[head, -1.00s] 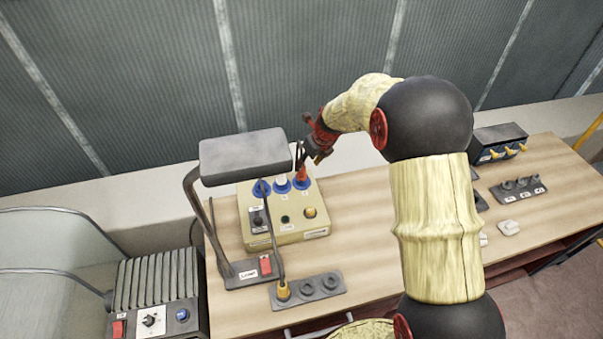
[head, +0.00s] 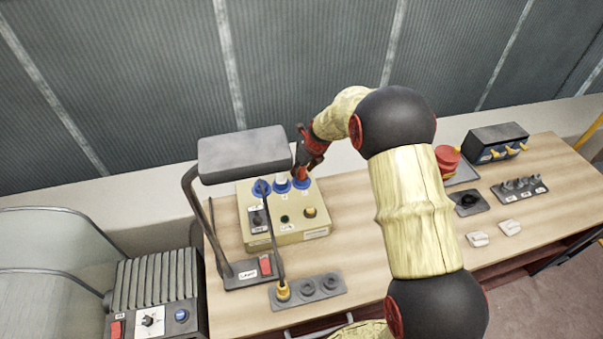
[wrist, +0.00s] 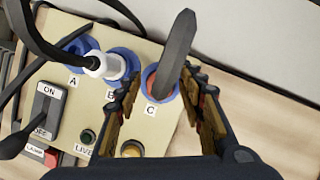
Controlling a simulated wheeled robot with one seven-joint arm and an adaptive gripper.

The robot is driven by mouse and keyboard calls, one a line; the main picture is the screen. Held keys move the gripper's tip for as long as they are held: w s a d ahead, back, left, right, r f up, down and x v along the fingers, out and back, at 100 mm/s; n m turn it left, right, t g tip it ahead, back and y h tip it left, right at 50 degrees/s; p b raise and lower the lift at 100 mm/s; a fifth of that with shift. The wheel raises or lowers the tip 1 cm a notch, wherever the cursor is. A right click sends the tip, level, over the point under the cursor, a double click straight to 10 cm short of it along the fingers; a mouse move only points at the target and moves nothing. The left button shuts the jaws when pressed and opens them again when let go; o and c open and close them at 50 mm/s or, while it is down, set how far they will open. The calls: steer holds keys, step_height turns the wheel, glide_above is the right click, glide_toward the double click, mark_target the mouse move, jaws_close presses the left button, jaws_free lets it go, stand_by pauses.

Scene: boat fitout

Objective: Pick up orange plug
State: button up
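The orange plug (wrist: 154,80) stands in the blue socket marked C on the cream panel box (wrist: 70,25). In the wrist view only a little of its orange-red body shows, behind a thick dark cable rising toward the camera. My gripper (wrist: 163,82) is open, with one finger at each side of the cable and plug. I cannot tell whether the fingers touch the plug. In the head view my gripper (head: 300,168) is over the right rear socket and hides most of the plug.
A white plug (wrist: 112,66) with a black cable sits in socket B, close to my left finger. A lamp (head: 243,155) stands over the box's left side. Switches and a yellow button are on the box front. A grey wall is behind.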

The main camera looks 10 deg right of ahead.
jaws_close()
stand_by(0.3)
steer(key=shift+r, duration=0.15)
